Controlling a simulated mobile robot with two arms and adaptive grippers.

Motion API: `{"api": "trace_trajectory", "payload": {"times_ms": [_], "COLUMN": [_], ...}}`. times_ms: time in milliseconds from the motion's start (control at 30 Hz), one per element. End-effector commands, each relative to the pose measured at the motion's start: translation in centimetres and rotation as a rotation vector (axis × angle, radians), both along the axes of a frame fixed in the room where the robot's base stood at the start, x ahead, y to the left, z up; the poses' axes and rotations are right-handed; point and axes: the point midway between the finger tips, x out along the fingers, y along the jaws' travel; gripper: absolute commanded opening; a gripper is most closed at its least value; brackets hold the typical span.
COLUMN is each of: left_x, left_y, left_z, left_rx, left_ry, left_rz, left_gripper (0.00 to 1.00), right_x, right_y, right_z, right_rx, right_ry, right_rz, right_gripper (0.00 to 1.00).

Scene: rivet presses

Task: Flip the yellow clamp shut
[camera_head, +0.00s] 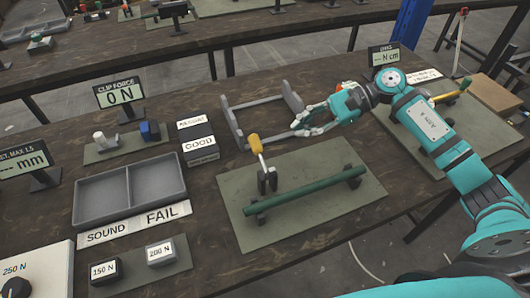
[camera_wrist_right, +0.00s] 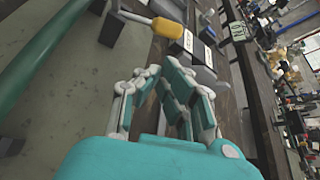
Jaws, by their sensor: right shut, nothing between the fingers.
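The yellow clamp handle (camera_head: 254,143) tops a thin metal lever rising from a dark clamp base (camera_head: 267,181). The lever stands up, tilted slightly left, on a grey-green mat (camera_head: 240,218) beside a green tube (camera_head: 315,191). My right gripper (camera_head: 299,124) is shut and empty, to the right of the yellow handle and apart from it. In the right wrist view, the yellow handle (camera_wrist_right: 167,27) lies beyond my fingers (camera_wrist_right: 165,75), near the top. My left gripper is not in view.
A grey U-shaped frame (camera_head: 236,126) stands behind the handle.

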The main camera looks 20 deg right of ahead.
Motion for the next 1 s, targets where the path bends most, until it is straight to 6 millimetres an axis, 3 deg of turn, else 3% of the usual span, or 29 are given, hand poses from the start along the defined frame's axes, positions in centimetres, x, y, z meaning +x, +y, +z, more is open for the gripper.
{"api": "trace_trajectory", "payload": {"times_ms": [233, 467, 1000], "left_x": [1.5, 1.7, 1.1], "left_y": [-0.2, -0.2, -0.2], "left_z": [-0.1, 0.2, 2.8], "left_rx": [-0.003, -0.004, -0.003], "left_ry": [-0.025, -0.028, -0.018], "left_rz": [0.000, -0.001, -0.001], "left_gripper": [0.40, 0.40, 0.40], "right_x": [0.0, 0.1, 1.2], "right_y": [0.0, 0.5, 8.0], "right_z": [-0.2, -0.4, -4.0], "right_rx": [0.000, 0.002, 0.002], "right_ry": [0.000, 0.000, 0.001], "right_rz": [0.000, 0.001, 0.001], "right_gripper": [0.00, 0.00, 0.00]}}
